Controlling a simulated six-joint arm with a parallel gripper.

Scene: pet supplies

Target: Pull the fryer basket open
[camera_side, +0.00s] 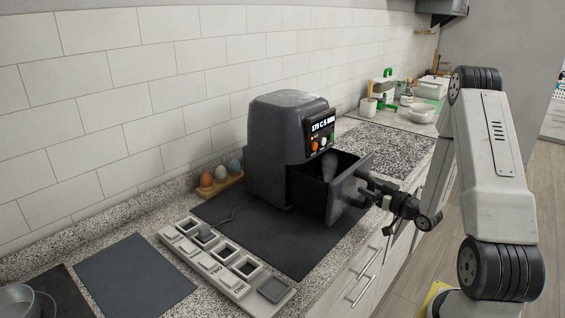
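The dark grey air fryer (275,140) stands on a black mat on the counter, its lit display and round buttons facing right. Its fryer basket (345,193) is slid partly out of the front, with a clear gap between the body and the basket's front panel. The inside is dark; a rounded dark shape shows in it. My gripper (366,191) is at the outer face of the basket front, where the handle would be. The handle and fingertips blend together in black, so I cannot tell whether the fingers are closed on it.
Several eggs in a wooden holder (220,186) sit left of the fryer. A grey tray with labelled compartments (222,262) lies in front of the black mat (262,245). A dark square mat (133,277) is at lower left. Bowls (421,113) and bottles stand at the back right.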

